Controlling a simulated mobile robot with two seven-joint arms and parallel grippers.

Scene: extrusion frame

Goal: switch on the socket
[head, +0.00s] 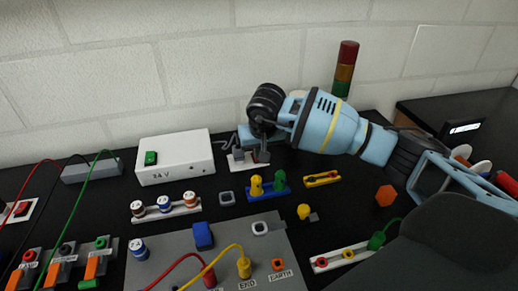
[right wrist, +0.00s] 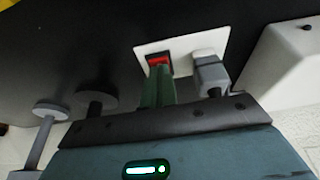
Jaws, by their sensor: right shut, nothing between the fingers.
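The socket is a white plate (head: 236,163) on the black bench, under my right gripper (head: 261,154) in the head view. In the right wrist view the plate (right wrist: 183,44) carries a red switch (right wrist: 158,60) and a grey plug (right wrist: 209,70) beside it. My right gripper (right wrist: 158,88) is shut and empty, its fingertips right at the red switch and covering part of it. Whether they touch it, and which way the switch is tilted, I cannot tell. My left gripper is out of view.
A stack light (head: 345,67) stands behind my right arm. Several plugs and terminals (head: 267,188) lie in front. Another plate with a red switch (head: 22,208) is at the far left.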

